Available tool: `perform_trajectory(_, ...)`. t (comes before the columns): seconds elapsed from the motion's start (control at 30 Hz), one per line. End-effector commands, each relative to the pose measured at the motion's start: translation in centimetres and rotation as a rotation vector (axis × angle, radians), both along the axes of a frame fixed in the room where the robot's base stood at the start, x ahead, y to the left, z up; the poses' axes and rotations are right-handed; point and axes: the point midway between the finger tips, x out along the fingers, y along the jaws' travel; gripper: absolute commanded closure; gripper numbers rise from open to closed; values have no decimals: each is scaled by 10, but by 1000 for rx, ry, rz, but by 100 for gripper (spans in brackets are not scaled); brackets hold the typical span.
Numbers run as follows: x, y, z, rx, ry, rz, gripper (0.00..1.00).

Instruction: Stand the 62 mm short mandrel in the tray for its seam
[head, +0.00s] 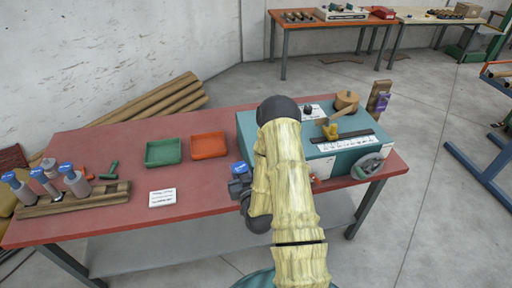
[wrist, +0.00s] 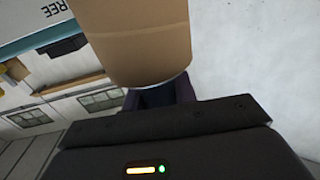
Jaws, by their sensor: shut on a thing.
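My gripper (head: 241,187) is above the front of the red bench, left of the teal winder, and mostly hidden by my arm. In the wrist view its jaws (wrist: 160,97) are shut on a tan-sided cylinder (wrist: 140,45), seemingly the mandrel with a paper wrap. In the head view only a blue-topped part (head: 239,168) shows at the gripper; its length and seam cannot be read. A green tray (head: 164,152) and an orange tray (head: 208,146) stand side by side at the back of the bench, both looking empty, left of my gripper.
A wooden rack (head: 75,199) at left holds several grey mandrels with blue tops. A white card (head: 162,197) lies before the green tray, its text unreadable. The teal winder (head: 335,150) fills the bench's right side. Bench between the card and my gripper is clear.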

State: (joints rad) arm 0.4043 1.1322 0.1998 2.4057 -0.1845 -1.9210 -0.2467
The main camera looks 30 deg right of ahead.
Motion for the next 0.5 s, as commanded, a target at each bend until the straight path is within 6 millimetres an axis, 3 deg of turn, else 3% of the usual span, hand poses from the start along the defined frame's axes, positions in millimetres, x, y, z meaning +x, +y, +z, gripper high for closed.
perform_trajectory(0.2,-3,34,-33,0,-1,53,100)
perform_trajectory(0.5,-5,64,-66,3,0,100,100)
